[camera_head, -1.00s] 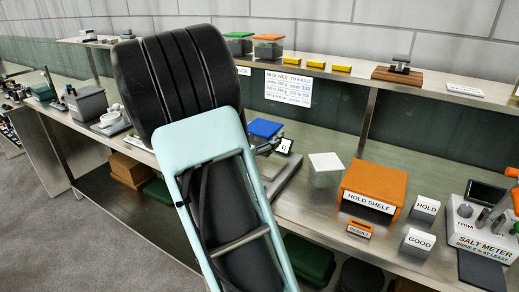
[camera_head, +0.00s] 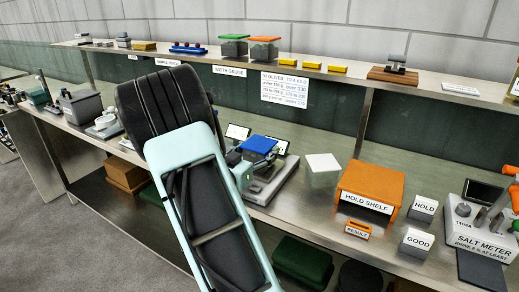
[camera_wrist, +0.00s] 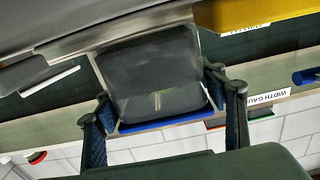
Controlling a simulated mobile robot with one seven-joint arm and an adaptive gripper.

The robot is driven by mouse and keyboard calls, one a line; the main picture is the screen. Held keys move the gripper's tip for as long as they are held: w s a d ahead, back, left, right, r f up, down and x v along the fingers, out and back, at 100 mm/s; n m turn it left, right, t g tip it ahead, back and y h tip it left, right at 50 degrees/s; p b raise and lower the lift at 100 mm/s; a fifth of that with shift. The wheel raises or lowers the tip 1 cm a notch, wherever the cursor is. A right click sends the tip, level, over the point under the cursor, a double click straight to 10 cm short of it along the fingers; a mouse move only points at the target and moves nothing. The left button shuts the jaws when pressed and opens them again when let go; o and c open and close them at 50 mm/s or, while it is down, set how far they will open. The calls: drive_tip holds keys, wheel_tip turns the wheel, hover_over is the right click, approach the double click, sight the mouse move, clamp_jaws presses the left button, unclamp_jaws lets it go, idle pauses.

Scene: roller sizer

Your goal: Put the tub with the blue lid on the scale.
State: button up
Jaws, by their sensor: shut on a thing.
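The tub with the blue lid (camera_head: 258,144) is over the grey scale (camera_head: 284,178) on the bench in the head view. Whether its base touches the scale is not clear. My gripper (camera_head: 240,160) is shut on the tub from the left, partly hidden behind my arm. In the wrist view the see-through dark body of the tub (camera_wrist: 152,75) fills the middle, its blue lid at the lower edge. The two fingers of my gripper (camera_wrist: 163,108) are on either side of it.
The raised back shelf (camera_head: 340,77) holds green-lidded and orange-lidded tubs. Grey equipment (camera_head: 83,106) stands left on the bench.

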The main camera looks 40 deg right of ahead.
drive_tip(key=o, duration=1.4)
drive_tip(key=shift+f, duration=0.15)
drive_tip(key=shift+r, duration=0.2)
drive_tip(key=v, duration=1.2)
